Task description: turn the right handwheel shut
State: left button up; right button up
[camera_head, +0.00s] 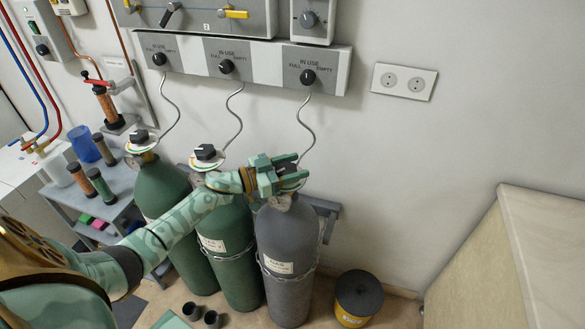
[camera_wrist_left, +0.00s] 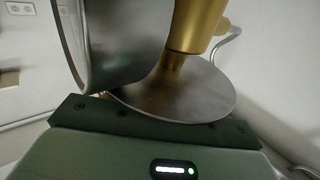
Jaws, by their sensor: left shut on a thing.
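The right handwheel (camera_head: 289,169) tops the grey gas cylinder (camera_head: 287,245), the rightmost of three. My left gripper (camera_head: 284,171) reaches over this cylinder's top and is shut on the handwheel, which its fingers mostly hide. The wheel's turn angle cannot be read. In the left wrist view a grey metal rounded part, a flat disc (camera_wrist_left: 190,92) and a brass-coloured stem (camera_wrist_left: 196,25) fill the space just beyond the green gripper body. My right gripper is not in view.
Two green cylinders (camera_head: 225,240) with black-knobbed tops stand to the left. A panel (camera_head: 262,70) with several dials hangs above, with hoses running down. A black-lidded yellow bin (camera_head: 352,318) stands to the right on the floor. A shelf cart (camera_head: 118,180) is left.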

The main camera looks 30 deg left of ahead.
pick_arm(q)
jog(key=m+g+h+b, duration=0.1)
jog(key=g+b, duration=0.1)
jog(key=m+g+h+b, duration=0.1)
jog(key=m+h+b, duration=0.1)
jog(key=m+g+h+b, duration=0.1)
jog(key=g+h+b, duration=0.1)
jog(key=shift+s+d+f+m+g, duration=0.2)
jog(key=shift+f+m+g, duration=0.1)
jog(key=shift+m, duration=0.1)
jog(key=shift+s+r+m+g+h+b, duration=0.15)
jog(key=shift+m+g+h+b, duration=0.4)
jog(key=shift+g+b, duration=0.4)
jog(key=shift+d+r+m+b, duration=0.15)
jog(key=shift+m+b, duration=0.1)
jog(key=shift+b, duration=0.15)
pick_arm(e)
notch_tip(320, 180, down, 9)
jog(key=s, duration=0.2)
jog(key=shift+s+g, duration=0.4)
pick_arm(q)
jog(key=shift+r, duration=0.1)
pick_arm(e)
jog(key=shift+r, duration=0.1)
pick_arm(q)
jog(key=o, duration=1)
